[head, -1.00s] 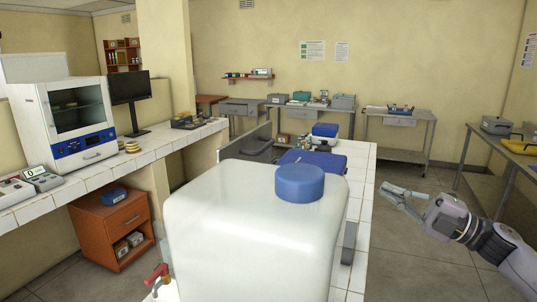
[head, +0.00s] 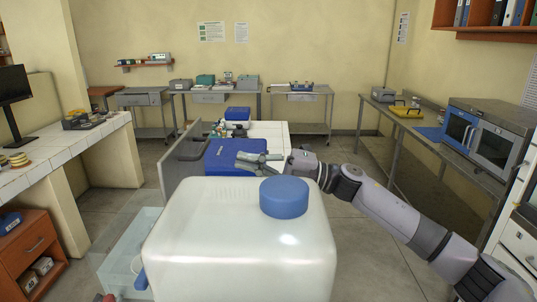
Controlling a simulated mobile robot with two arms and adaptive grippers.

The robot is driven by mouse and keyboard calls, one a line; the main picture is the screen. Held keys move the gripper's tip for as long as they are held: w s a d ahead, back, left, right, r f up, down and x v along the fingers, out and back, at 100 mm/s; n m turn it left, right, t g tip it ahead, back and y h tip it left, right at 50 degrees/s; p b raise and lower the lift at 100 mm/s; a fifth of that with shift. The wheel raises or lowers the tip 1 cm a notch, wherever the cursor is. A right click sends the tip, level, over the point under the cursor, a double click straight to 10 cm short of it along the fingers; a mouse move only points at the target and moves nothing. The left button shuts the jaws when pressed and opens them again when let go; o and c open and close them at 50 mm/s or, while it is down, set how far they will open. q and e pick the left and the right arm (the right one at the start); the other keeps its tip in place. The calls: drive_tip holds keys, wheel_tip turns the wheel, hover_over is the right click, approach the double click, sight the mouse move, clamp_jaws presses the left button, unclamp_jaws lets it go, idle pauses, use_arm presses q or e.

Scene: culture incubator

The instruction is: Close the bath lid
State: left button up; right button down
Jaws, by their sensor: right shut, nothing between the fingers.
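The blue bath (head: 226,152) stands on the white-tiled bench beyond a large white container, which hides its near part. A grey panel (head: 184,154), apparently the bath's lid, stands raised along its left side. My right gripper (head: 246,161) reaches in from the right, behind the container's blue cap, and appears over or in front of the bath's right part. It is shut and empty, apart from the grey panel. Whether it touches the bath cannot be told. My left gripper is out of view.
The white container (head: 200,235) with a blue cap (head: 284,197) fills the near middle. A clear box (head: 128,262) is at its left. A blue-and-white device (head: 237,116) stands behind the bath. Open floor lies right of the bench.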

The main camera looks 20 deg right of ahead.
drive_tip(key=p, duration=0.2)
approach(187, 149)
drive_tip(key=a+r, duration=0.1)
drive_tip(key=a, duration=0.1)
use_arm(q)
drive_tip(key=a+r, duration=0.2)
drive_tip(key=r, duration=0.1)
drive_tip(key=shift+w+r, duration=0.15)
use_arm(e)
drive_tip(key=shift+w+a+r, duration=0.1)
drive_tip(key=shift+w+a, duration=0.3)
drive_tip(key=shift+w, duration=0.3)
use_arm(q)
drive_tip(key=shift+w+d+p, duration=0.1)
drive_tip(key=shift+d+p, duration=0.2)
